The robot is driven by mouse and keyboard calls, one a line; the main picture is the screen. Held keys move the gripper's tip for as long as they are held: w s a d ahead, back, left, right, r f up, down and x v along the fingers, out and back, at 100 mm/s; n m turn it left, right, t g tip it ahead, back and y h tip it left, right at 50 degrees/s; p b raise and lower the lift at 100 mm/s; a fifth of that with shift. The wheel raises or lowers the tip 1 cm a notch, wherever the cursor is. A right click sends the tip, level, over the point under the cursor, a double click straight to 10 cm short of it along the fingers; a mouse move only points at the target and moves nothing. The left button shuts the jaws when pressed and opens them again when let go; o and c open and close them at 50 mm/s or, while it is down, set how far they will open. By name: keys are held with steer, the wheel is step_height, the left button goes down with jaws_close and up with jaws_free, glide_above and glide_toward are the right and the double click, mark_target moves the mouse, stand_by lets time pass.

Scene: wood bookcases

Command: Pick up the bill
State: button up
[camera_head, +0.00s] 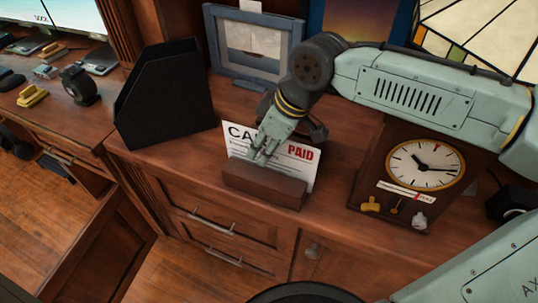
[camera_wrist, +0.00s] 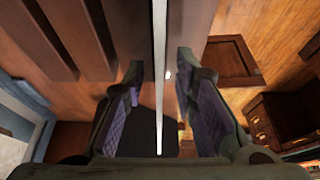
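The bill (camera_head: 301,172) is a white sheet with a red PAID mark. It stands in a brown wooden holder (camera_head: 262,188) on top of the wood cabinet. My gripper (camera_head: 263,154) is at the top middle of the bill and covers part of its print. In the wrist view, the bill (camera_wrist: 159,100) shows edge-on as a thin white strip between the two fingers of my gripper (camera_wrist: 160,72). The fingers are apart, with a gap on each side of the sheet.
A black file holder (camera_head: 165,95) and a blue-grey picture frame (camera_head: 212,45) stand to the left and behind. A wooden clock (camera_head: 385,208) stands close on the right. The cabinet top (camera_head: 190,150) is bare left of the bill holder.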

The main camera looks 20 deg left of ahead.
steer(key=shift+f, duration=0.1)
jaws_close()
stand_by(0.5)
step_height(320, 180, up, 10)
steer(key=shift+r+b, duration=0.1)
steer(key=shift+b, duration=0.4)
